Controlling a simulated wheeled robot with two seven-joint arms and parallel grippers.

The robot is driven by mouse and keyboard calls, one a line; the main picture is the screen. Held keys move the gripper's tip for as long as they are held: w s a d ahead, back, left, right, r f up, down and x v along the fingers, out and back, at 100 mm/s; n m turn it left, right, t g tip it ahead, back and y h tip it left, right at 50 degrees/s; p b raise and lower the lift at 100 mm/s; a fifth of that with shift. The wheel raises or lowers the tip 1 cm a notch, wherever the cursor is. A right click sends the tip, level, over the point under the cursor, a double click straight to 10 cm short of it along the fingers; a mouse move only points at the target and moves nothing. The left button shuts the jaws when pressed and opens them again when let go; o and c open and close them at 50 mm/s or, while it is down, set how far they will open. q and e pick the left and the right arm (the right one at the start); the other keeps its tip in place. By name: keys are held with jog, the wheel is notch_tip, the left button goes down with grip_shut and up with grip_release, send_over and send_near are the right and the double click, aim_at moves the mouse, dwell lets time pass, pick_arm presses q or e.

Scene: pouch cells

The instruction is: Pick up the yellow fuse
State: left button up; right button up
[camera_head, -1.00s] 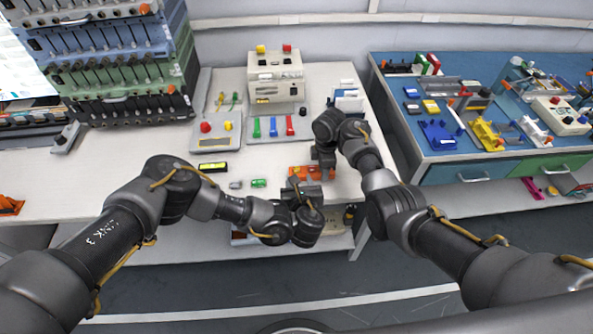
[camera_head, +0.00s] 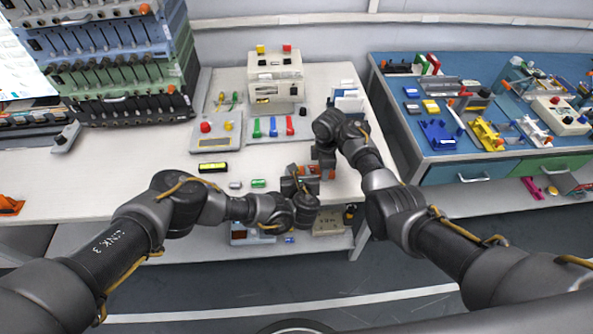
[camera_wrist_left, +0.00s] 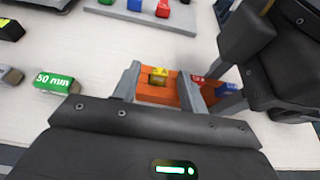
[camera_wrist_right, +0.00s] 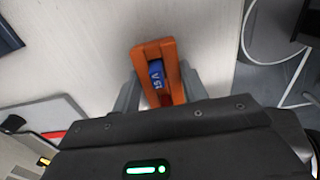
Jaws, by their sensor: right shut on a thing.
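The yellow fuse (camera_wrist_left: 159,75) sits in an orange holder (camera_wrist_left: 150,93), beside a red fuse (camera_wrist_left: 197,79) and a blue fuse. My left gripper (camera_wrist_left: 158,92) is open, its two fingers on either side of the holder's yellow-fuse end, with visible room between them. My right gripper (camera_wrist_right: 160,92) is shut on the orange holder, which also shows in the right wrist view (camera_wrist_right: 141,60) with the blue fuse (camera_wrist_right: 156,74) upright in it. In the head view the holder (camera_head: 316,170) is partly hidden by both grippers, near the table's front edge.
A green 50 mm block (camera_wrist_left: 57,82) and a grey block (camera_head: 235,184) lie left of the holder. A black and yellow item (camera_head: 213,168) lies farther left. A white cable (camera_wrist_right: 247,42) hangs at the right.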

pick_arm(q)
grip_shut()
notch_tip(320, 180, up, 10)
dwell(0.6)
pick_arm(e)
jog(key=o, duration=1.1)
jog(key=shift+r, duration=0.1)
